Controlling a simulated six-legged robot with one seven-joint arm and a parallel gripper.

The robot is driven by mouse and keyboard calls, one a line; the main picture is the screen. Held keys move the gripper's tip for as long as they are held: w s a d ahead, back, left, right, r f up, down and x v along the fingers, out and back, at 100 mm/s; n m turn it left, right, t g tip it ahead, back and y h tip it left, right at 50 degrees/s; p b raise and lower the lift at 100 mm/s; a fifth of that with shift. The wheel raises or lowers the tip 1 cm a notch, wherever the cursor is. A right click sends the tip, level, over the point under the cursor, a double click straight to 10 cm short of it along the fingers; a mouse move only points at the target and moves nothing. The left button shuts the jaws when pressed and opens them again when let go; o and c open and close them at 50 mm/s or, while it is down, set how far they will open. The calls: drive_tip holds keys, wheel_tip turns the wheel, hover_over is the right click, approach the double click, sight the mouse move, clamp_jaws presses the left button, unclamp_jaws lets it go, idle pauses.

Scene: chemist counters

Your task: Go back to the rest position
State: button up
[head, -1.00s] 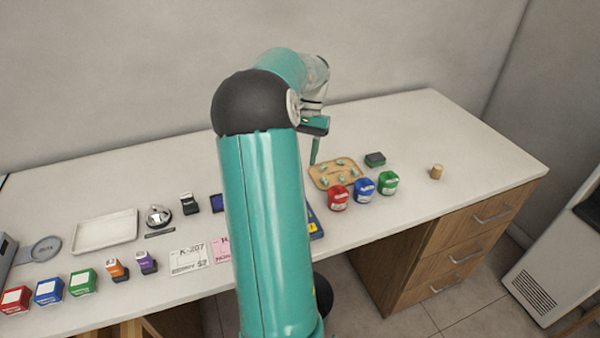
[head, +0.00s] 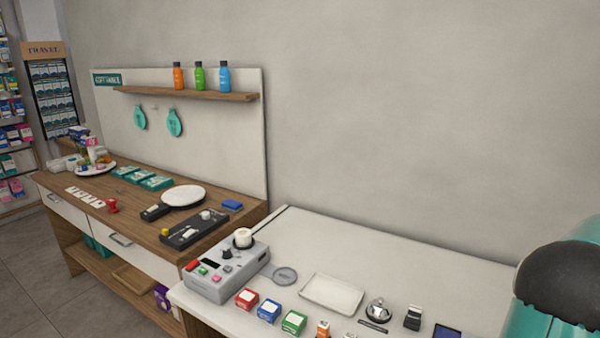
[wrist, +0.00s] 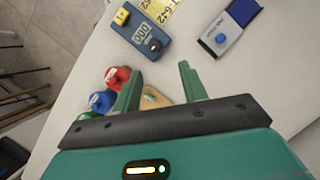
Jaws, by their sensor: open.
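My gripper (wrist: 160,82) shows in the wrist view with its two green fingers apart. Nothing is held between them. It is over the white counter (wrist: 205,90), and how high is hard to tell. A tan board (wrist: 154,98) shows partly between and beyond the fingers. In the head view only a piece of my arm shows at the right edge, and the gripper is out of that picture.
Near the left finger are a red container (wrist: 115,77) and a blue one (wrist: 100,100). A blue device with a display (wrist: 142,32) and a white and blue device (wrist: 222,38) lie farther off. A grey machine (head: 222,272) and white tray (head: 332,293) stand on the counter.

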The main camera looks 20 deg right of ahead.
drive_tip(key=w+a+r+n+t+h, duration=0.1)
drive_tip(key=w+a+r+n, duration=0.2)
drive_tip(key=a, duration=0.6)
drive_tip(key=w+a+r+n+h, duration=0.1)
drive_tip(key=w+a+r+n, duration=0.1)
drive_tip(key=w+a, duration=0.45)
drive_tip(key=w+a+r+n+t+h, duration=0.1)
drive_tip(key=w+a+r+n, duration=0.15)
drive_tip(key=a, duration=0.85)
drive_tip(key=s+a+n+t, duration=0.1)
drive_tip(key=s+a+n, duration=0.1)
drive_tip(key=a, duration=0.5)
drive_tip(key=s+a+f+n+t, duration=0.1)
drive_tip(key=s+a+n, duration=0.1)
drive_tip(key=a+n, duration=0.2)
drive_tip(key=s+a+f+n+t+h, duration=0.1)
drive_tip(key=s+a+n+t, duration=0.1)
drive_tip(key=a, duration=0.8)
drive_tip(key=shift+s+a+f+n, duration=0.25)
drive_tip(key=shift+a+n, duration=0.1)
drive_tip(key=shift+n, duration=0.2)
drive_tip(key=shift+c, duration=0.6)
